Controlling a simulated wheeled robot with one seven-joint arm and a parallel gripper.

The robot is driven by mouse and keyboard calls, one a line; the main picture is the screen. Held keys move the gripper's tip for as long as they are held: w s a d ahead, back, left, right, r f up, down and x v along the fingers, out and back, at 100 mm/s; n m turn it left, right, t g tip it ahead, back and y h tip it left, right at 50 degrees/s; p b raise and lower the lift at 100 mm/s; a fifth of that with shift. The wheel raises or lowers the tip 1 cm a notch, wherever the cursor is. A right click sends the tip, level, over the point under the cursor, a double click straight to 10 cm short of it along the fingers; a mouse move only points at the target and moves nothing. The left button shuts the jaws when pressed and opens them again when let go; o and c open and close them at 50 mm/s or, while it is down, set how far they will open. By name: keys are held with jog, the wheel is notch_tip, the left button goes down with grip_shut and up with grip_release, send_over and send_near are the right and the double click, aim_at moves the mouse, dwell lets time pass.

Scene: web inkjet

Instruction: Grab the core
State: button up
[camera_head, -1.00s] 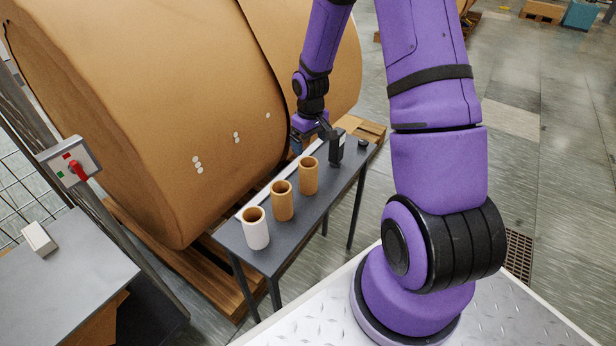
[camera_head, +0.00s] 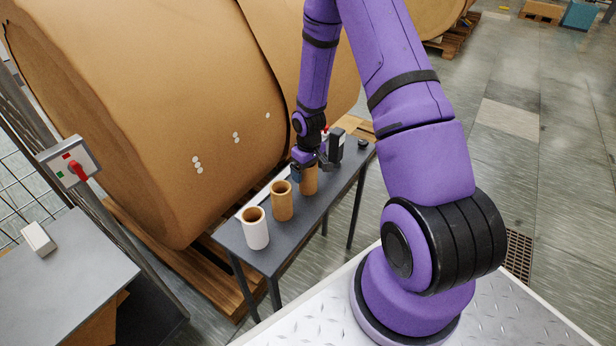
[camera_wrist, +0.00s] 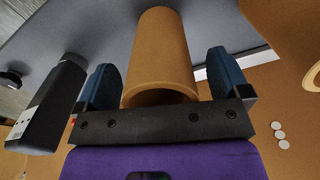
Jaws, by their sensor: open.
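Three cores stand upright in a row on a narrow dark table: a white one (camera_head: 256,232) at the near end, a brown one (camera_head: 283,204) in the middle and another brown one (camera_head: 309,182) at the far end. My gripper (camera_head: 305,170) is at the top of the far brown core and partly hides it. In the wrist view the brown core (camera_wrist: 160,60) lies between my two blue fingers (camera_wrist: 163,85). The fingers are open, with a gap visible on both sides of the core.
A black device (camera_head: 336,145) stands on the table (camera_head: 268,257) just beyond my gripper; it also shows left of the fingers in the wrist view (camera_wrist: 52,105). Huge brown paper rolls (camera_head: 150,100) rise close behind the table. A grey desk (camera_head: 60,280) is at the left.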

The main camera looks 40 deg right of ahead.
jog(key=shift+f, duration=0.65)
jog(key=shift+c, duration=0.3)
jog(key=c, duration=0.9)
